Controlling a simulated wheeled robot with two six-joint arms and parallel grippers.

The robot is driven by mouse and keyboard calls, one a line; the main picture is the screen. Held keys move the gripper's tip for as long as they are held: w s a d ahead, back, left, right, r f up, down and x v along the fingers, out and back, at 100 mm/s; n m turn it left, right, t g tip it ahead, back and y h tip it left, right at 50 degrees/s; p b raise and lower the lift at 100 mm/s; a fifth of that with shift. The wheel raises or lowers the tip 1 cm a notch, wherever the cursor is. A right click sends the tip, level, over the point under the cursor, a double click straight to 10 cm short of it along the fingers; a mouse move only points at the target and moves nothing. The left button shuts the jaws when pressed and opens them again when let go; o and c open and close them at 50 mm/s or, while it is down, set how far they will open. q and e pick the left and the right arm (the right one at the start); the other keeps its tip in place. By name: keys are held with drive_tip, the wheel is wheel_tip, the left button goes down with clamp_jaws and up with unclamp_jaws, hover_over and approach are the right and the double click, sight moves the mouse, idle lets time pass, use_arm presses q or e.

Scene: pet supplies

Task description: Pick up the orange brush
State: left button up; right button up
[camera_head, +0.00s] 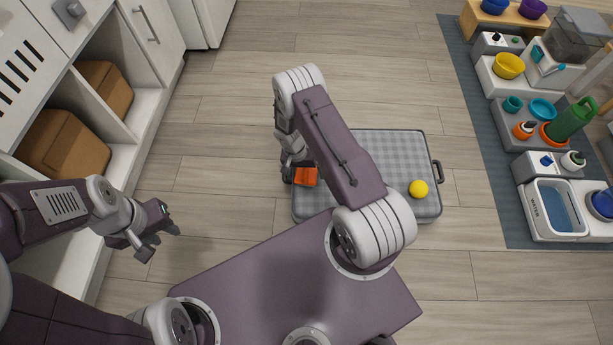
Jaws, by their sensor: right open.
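The orange brush (306,176) lies on the grey checked pet cushion (395,150) near its left edge. It is partly hidden by my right arm and gripper. My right gripper (289,174) is open, pointing down right beside the brush, at its left side. I cannot tell whether it touches the brush. My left gripper (160,243) is open and empty over the wooden floor, well to the left of the cushion.
A yellow ball (419,189) sits on the cushion's right side. Bowls, bottles and a blue tub (558,207) stand on a dark mat (463,110) at right. A white cabinet (135,125) with brown boxes (65,145) stands at left. The floor between is clear.

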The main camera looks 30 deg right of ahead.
sight(313, 177)
drive_tip(key=shift+r, duration=0.1)
drive_tip(key=shift+c, duration=0.9)
drive_tip(key=c, duration=1.4)
wheel_tip(313, 177, up, 4)
drive_tip(key=p, duration=0.3)
drive_tip(key=shift+r+p, duration=0.2)
drive_tip(key=shift+p, duration=0.15)
drive_tip(key=shift+s+d+r+p, duration=0.45)
drive_tip(key=shift+s+r+p, duration=0.1)
drive_tip(key=shift+s, duration=0.1)
drive_tip(key=shift+s+d+r+p, duration=0.45)
drive_tip(key=shift+s+r, duration=0.1)
drive_tip(key=shift+s, duration=0.05)
drive_tip(key=s+d+r, duration=0.1)
drive_tip(key=s, duration=0.1)
drive_tip(key=s+d+r+b, duration=0.1)
drive_tip(key=s+d+r, duration=0.2)
drive_tip(key=s+d, duration=0.1)
drive_tip(key=s, duration=0.1)
drive_tip(key=shift+r, duration=0.25)
